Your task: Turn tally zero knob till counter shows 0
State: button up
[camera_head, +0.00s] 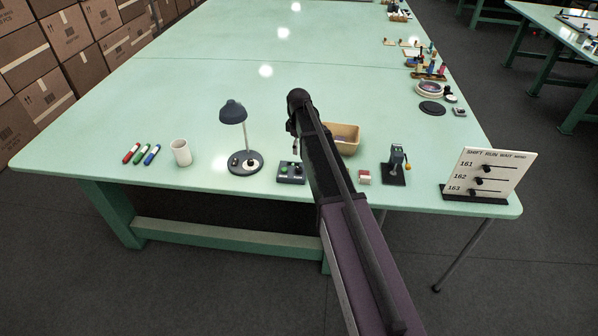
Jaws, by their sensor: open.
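No counter digits or knob marked as the tally zero can be made out at this size. A small grey-green device on a black base (395,167) stands near the table's front edge, right of my arm; I cannot tell whether it is the tally counter. A dark control box (290,172) with a green button lies left of my arm. My gripper (295,142) is open over the table, above and behind the control box, and apart from both devices. Its fingers are small and partly hidden by my arm.
The pale green table (200,80) is largely clear at middle and left. Near the front are a desk lamp (233,112), white cup (181,153), markers (142,155), tan bin (346,138), red-and-white box (364,177) and slider board (490,172). Several items line the right edge.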

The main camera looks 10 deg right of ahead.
aim_at(299, 169)
jog(key=shift+f+b, duration=5.1)
jog(key=shift+f, duration=0.35)
jog(key=shift+c, duration=0.2)
grip_shut()
